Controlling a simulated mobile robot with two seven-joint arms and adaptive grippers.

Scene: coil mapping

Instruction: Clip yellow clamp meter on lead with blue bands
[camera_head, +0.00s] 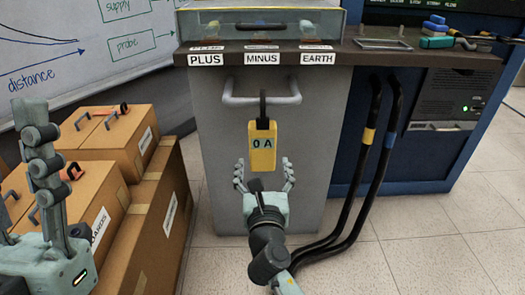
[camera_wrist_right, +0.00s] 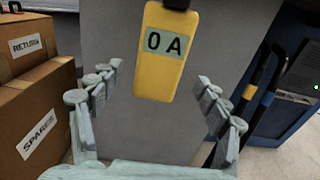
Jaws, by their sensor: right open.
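The yellow clamp meter (camera_head: 262,149) hangs by its black jaw from the grey handle (camera_head: 260,97) on the cabinet front, and its display reads "0 A". It also shows in the right wrist view (camera_wrist_right: 166,58). My right gripper (camera_head: 264,180) is open, its fingers spread to either side just below the meter; it also shows in the wrist view (camera_wrist_right: 158,88). The lead with a blue band (camera_head: 391,139) runs down right of the cabinet, beside a black lead with a yellow band (camera_head: 368,136). My left gripper (camera_head: 42,165) stands at the left edge; its opening is unclear.
The counter (camera_head: 345,55) bears PLUS, MINUS and EARTH labels under a clear case. Cardboard boxes (camera_head: 150,215) are stacked at the left. A blue unit (camera_head: 418,158) stands behind the leads. Tiled floor (camera_head: 440,230) is clear at the right.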

